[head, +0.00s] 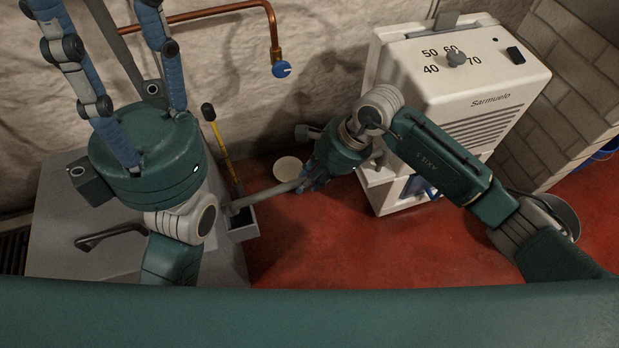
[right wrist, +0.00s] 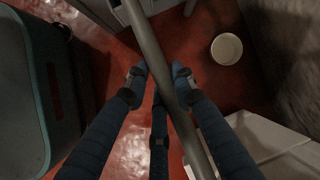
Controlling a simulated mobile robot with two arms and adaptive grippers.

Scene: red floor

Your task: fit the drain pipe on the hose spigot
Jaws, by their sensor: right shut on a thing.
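The drain pipe, a straight grey tube (head: 268,194), is held in my right gripper (head: 314,180). It slants from the gripper down left to a grey box with a dark opening (head: 240,222); I cannot tell whether its end is inside. In the right wrist view the pipe (right wrist: 160,70) runs lengthwise between the blue fingers (right wrist: 157,76). My left gripper (head: 90,8) points up at upper left, its fingers spread and empty. I cannot identify the hose spigot with certainty; a copper pipe with a blue knob (head: 281,69) is on the wall.
A white appliance marked Sarmuelo (head: 455,95) stands right of my right gripper. A round white container (head: 289,166) is on the red floor, near the wall. A yellow-handled tool (head: 221,150) stands by the grey cabinet (head: 60,220). Open floor lies in front.

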